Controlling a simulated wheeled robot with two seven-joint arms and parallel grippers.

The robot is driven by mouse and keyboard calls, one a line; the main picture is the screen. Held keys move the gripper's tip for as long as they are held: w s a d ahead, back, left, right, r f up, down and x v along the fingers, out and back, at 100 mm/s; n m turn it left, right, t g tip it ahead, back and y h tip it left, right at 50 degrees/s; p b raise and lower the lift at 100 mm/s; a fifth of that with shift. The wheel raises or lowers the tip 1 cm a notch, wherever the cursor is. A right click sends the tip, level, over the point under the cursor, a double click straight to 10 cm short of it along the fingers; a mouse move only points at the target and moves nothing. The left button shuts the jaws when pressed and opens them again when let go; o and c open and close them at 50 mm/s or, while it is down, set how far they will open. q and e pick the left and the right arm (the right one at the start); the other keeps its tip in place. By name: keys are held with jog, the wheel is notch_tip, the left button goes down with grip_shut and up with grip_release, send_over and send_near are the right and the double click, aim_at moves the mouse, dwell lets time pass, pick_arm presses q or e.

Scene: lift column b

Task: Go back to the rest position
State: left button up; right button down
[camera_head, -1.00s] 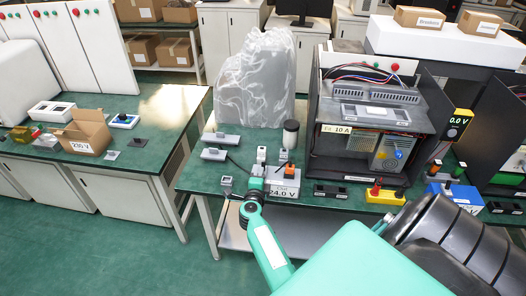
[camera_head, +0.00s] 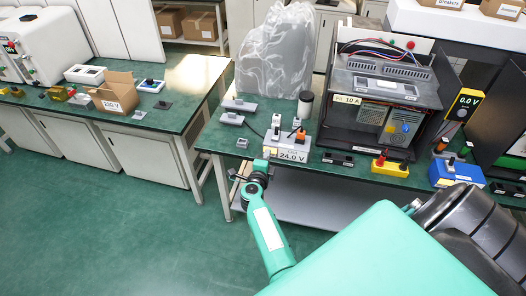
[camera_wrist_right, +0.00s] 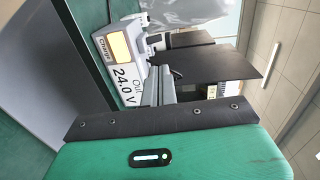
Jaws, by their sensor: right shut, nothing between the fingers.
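My right gripper (camera_head: 262,163) is at the end of my green arm, in front of the near edge of the middle bench (camera_head: 225,138). It is shut and empty. In the right wrist view its closed fingers (camera_wrist_right: 160,86) point toward the grey charger box (camera_wrist_right: 112,40), which is labelled 24.0 V. In the head view that box (camera_head: 289,154) stands at the bench's front edge, just beyond the gripper and apart from it. My left gripper is not in view.
An open cabinet (camera_head: 377,95) with wiring stands on the bench, beside a clear plastic bag (camera_head: 273,55). A red and yellow block (camera_head: 390,167) and a blue box (camera_head: 453,174) lie near the front edge. Open green floor (camera_head: 150,235) is at the left.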

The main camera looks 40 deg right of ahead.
jog(key=s+a+f+n+t+y, duration=0.15)
jog(key=a+f+n+y, duration=0.25)
jog(key=a+f+n, duration=0.4)
jog(key=s+a+f+n+t+y, duration=0.1)
jog(key=s+a+f+n+y, duration=0.3)
jog(key=f, duration=0.6)
jog(key=s+a+f+n+g+y, duration=0.4)
jog(key=s+f+n, duration=0.4)
jog(key=s+f, duration=0.45)
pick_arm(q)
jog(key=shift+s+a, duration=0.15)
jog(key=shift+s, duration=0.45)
pick_arm(e)
jog(key=s+f+n+g, duration=0.3)
jog(key=s+f, duration=0.2)
jog(key=s, duration=0.6)
jog(key=s+d+f+n+g, duration=0.1)
jog(key=s+f, duration=0.5)
jog(key=s, duration=0.6)
jog(key=s+f+n+g, duration=0.4)
jog(key=s+f+n, duration=0.2)
jog(key=s, duration=0.6)
jog(key=shift+s+d+g+y, duration=0.2)
jog(key=shift+d+g+y, duration=0.05)
jog(key=shift+g+y, duration=0.15)
jog(key=shift+f, duration=0.1)
